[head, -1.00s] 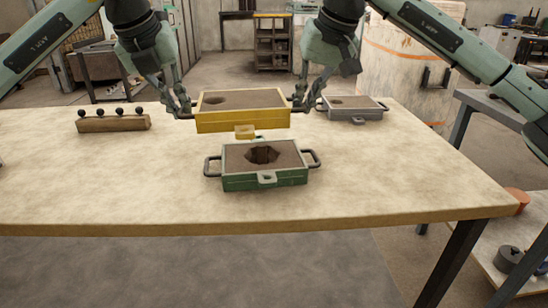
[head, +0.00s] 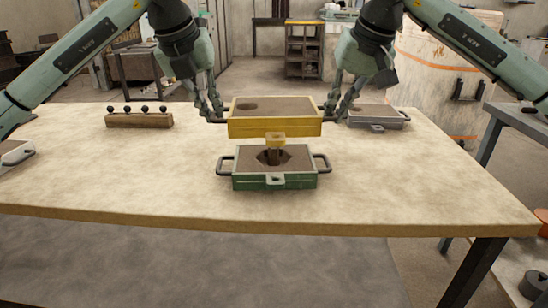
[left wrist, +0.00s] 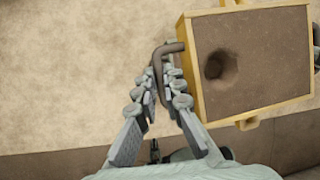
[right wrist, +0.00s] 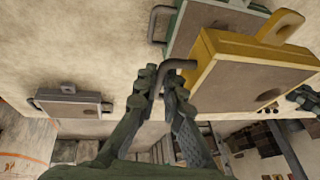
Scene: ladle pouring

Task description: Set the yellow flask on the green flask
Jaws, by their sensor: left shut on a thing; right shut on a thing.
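The yellow flask (head: 275,128), a sand-filled frame with a round hole and a front lug, hangs level above the table, behind and above the green flask. My left gripper (head: 215,112) is shut on its left handle; the left wrist view shows this handle (left wrist: 160,62) between the fingers. My right gripper (head: 337,110) is shut on its right handle, also seen in the right wrist view (right wrist: 178,64). The green flask (head: 275,182) stands on the table, sand-filled with a jagged dark hollow, partly covered by the yellow lug in the head view. The flasks look apart.
A wooden block with several dark knobs (head: 138,120) lies at the back left. Another grey item (head: 14,152) shows at the left edge. The front of the table (head: 400,195) is clear.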

